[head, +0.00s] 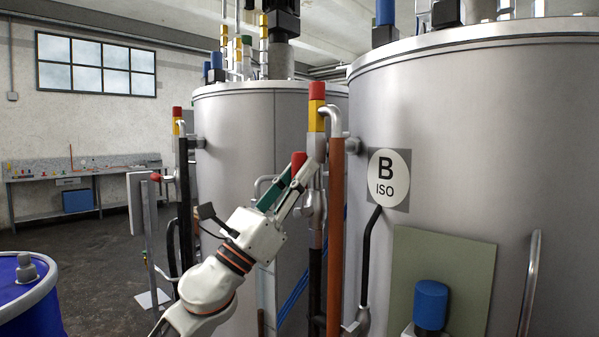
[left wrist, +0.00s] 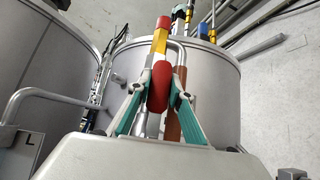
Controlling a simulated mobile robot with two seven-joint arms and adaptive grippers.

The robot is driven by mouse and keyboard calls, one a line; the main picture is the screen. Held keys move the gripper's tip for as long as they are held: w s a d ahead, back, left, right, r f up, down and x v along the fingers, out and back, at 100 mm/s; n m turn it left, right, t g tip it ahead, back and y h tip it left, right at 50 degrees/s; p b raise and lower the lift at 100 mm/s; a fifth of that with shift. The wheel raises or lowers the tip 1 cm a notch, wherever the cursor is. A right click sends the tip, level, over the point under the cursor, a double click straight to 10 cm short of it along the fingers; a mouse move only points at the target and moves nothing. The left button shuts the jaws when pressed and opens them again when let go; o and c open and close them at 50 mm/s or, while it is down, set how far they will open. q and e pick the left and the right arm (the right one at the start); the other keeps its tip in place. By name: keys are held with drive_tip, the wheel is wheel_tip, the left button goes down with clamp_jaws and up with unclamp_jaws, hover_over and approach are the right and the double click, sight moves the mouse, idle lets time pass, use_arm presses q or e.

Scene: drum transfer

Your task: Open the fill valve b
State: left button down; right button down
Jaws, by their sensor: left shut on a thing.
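The large steel tank B (head: 470,130) stands at the right of the head view, with a round "B ISO" sign (head: 388,179). A pipe with red and yellow bands (head: 317,105) runs down beside it. The red valve handle (head: 299,159) is in front of this pipe. My left gripper (head: 290,183) is shut on the red handle. In the left wrist view the red handle (left wrist: 158,88) sits upright between the two green-padded fingers (left wrist: 158,98), in front of the banded pipe (left wrist: 161,35). The valve body is partly hidden behind the gripper. My right gripper is not in view.
A second steel tank (head: 235,135) stands behind my left arm. A blue drum (head: 25,300) is at the lower left. A blue-capped unit (head: 431,305) stands at the lower right. Open floor lies at left.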

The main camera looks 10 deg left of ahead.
use_arm(q)
drive_tip(key=shift+a+r, duration=0.1)
drive_tip(key=c, duration=1.8)
unclamp_jaws()
drive_tip(key=shift+w, duration=0.1)
drive_tip(key=shift+s+a+f, duration=0.2)
drive_tip(key=shift+s+f, duration=0.05)
drive_tip(key=shift+f, duration=0.25)
drive_tip(key=v, duration=1.1)
drive_tip(key=shift+r, duration=0.1)
